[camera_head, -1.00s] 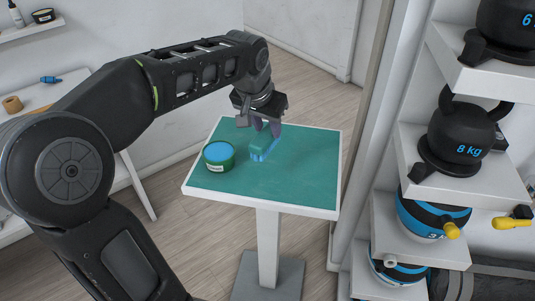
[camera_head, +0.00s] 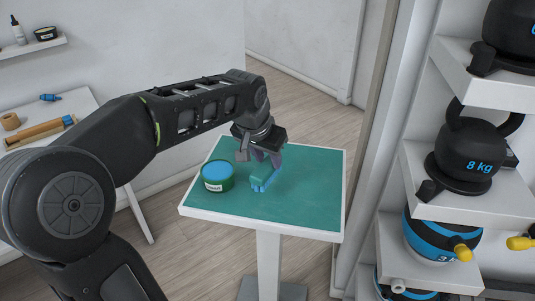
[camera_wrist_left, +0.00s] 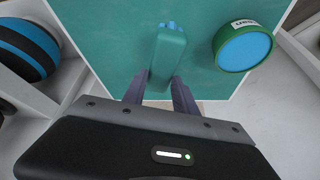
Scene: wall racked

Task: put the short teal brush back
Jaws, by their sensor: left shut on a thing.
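The short teal brush (camera_head: 264,178) is over the small stand's green top (camera_head: 305,185), with blue bristles at its lower side. My left gripper (camera_head: 269,161) is shut on it from above. In the left wrist view the brush (camera_wrist_left: 166,58) runs between the two fingers of my left gripper (camera_wrist_left: 160,88). I cannot tell whether the brush touches the top. My right gripper is not in view.
A green tin with a blue lid (camera_head: 217,175) stands on the same top, left of the brush. A white rack with kettlebells (camera_head: 470,158) rises at the right. A white table (camera_head: 75,120) at the left holds a wooden roller and a small blue item (camera_head: 50,97).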

